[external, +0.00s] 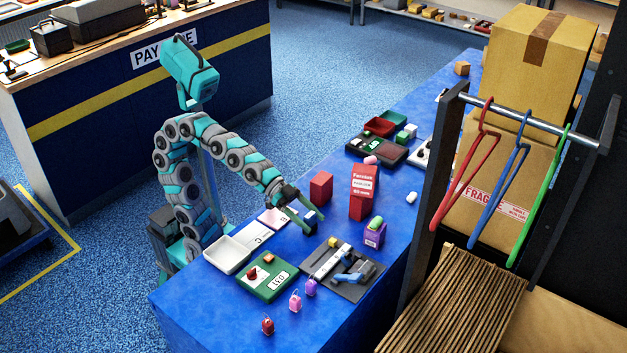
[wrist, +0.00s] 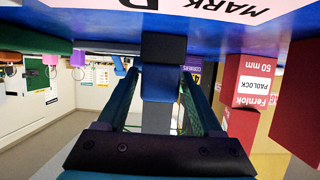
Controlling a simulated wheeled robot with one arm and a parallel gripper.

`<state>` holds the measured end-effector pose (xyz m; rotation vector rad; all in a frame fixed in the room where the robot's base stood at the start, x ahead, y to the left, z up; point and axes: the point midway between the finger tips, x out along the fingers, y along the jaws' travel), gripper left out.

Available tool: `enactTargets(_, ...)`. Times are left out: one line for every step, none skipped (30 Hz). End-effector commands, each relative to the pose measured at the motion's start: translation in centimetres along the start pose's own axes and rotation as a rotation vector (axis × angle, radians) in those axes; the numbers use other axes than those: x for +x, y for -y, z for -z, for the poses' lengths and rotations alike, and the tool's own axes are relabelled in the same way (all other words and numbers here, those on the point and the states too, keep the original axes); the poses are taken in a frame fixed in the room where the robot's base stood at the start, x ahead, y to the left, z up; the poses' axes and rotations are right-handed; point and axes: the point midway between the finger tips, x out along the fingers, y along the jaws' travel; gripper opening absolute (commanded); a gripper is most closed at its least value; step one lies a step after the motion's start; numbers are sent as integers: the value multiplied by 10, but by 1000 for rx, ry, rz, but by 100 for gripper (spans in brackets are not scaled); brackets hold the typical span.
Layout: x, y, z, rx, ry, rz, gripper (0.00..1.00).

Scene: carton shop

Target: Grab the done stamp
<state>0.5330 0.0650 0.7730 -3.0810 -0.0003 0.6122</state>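A small dark stamp (external: 310,215) stands upright on the blue counter, in front of a white card. In the wrist view, which is upside down, the stamp (wrist: 162,83) shows as a dark blue-grey block with a blacker block at the counter end. I cannot read a word on it, so I cannot confirm it is the done stamp. My gripper (external: 315,224) is open, with its teal fingers on either side of the stamp. In the wrist view my gripper (wrist: 160,72) shows narrow gaps beside the block, and no clear contact.
A card marked "MARK D..." (wrist: 215,10) lies close by. A white tray (external: 227,255), green board (external: 266,278) and grey tool board (external: 345,270) lie in front.

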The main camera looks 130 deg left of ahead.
Motion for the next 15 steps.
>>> enactTargets(0,0,0,0,0,0,60)
enactTargets(0,0,0,0,0,0,57)
enactTargets(0,0,0,0,0,0,53)
enactTargets(0,0,0,0,0,0,49)
enactTargets(0,0,0,0,0,0,46)
enactTargets(0,0,0,0,0,0,41)
enactTargets(0,0,0,0,0,0,38)
enactTargets(0,0,0,0,0,0,35)
enactTargets(0,0,0,0,0,0,30)
enactTargets(0,0,0,0,0,0,27)
enactTargets(0,0,0,0,0,0,23)
enactTargets(0,0,0,0,0,0,19)
enactTargets(0,0,0,0,0,0,16)
enactTargets(0,0,0,0,0,0,12)
enactTargets(0,0,0,0,0,0,8)
